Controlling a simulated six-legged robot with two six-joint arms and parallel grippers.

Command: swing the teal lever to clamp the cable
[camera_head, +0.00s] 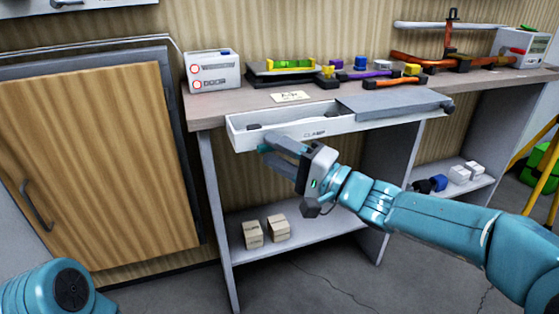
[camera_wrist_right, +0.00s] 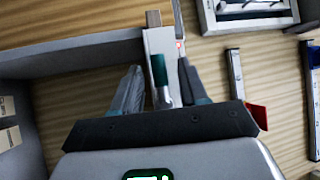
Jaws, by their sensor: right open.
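In the right wrist view the teal lever (camera_wrist_right: 158,70) lies against a pale block (camera_wrist_right: 160,42), between my two fingers. My right gripper (camera_wrist_right: 161,78) is open around the lever's sides, and I cannot tell whether either finger touches it. In the head view the right gripper (camera_head: 281,146) is at the front of a white clamp housing (camera_head: 365,123) on the bench edge, labelled "CLAMP". A small teal piece shows at its fingertips, possibly the lever. I cannot make out the cable clearly. My left gripper is out of view.
The bench (camera_head: 205,110) carries a white box (camera_head: 212,71), a level (camera_head: 290,64) and several coloured tools at the back. Small boxes (camera_head: 253,235) stand on the lower shelf. A wooden cabinet door (camera_head: 100,165) is at the left. The floor in front is clear.

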